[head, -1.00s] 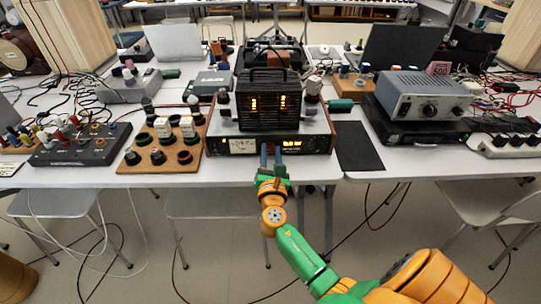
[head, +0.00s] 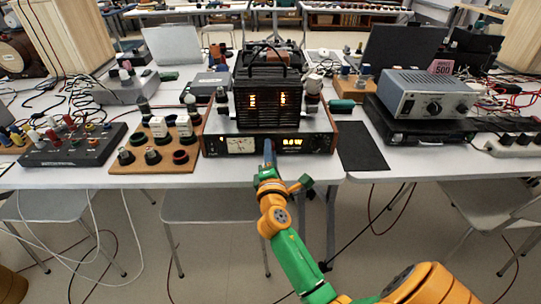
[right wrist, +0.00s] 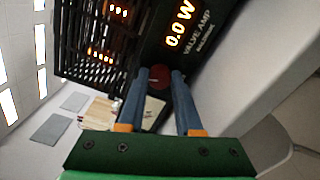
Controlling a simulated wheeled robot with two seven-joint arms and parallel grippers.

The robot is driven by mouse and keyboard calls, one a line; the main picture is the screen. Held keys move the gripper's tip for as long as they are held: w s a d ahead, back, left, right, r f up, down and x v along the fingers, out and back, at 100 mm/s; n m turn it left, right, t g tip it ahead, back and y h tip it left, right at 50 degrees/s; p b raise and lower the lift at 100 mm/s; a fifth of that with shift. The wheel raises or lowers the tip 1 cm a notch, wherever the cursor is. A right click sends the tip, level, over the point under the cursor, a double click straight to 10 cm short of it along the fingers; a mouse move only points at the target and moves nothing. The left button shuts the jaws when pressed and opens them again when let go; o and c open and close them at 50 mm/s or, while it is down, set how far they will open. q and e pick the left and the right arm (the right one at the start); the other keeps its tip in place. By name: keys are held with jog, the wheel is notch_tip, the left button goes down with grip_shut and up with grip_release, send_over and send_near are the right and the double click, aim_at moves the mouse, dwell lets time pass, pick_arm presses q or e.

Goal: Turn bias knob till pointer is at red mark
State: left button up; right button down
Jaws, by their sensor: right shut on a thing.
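The valve amp (head: 318,145) stands at the table's front edge, with a cream meter (head: 240,145) and a lit display (head: 292,141) on its front panel. My right gripper (head: 268,146) reaches the panel between meter and display. In the right wrist view its blue fingers (right wrist: 159,76) are shut on the dark red bias knob (right wrist: 159,73), one on each side. In the head view the fingers hide the knob. My left gripper is out of view.
A wooden board with several dark knobs (head: 154,168) lies left of the amp. A black mat (head: 361,147) and a grey instrument (head: 428,93) are on the right. Glowing tubes sit in the black cage (head: 268,101) on the amp. Chairs stand below the table.

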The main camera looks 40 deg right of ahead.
jog(key=m+b, duration=0.1)
jog(key=m, duration=0.4)
jog(key=shift+f+b, duration=0.15)
jog(key=shift+b, duration=0.2)
jog(key=shift+m, duration=0.3)
jog(key=c, duration=0.6)
grip_release()
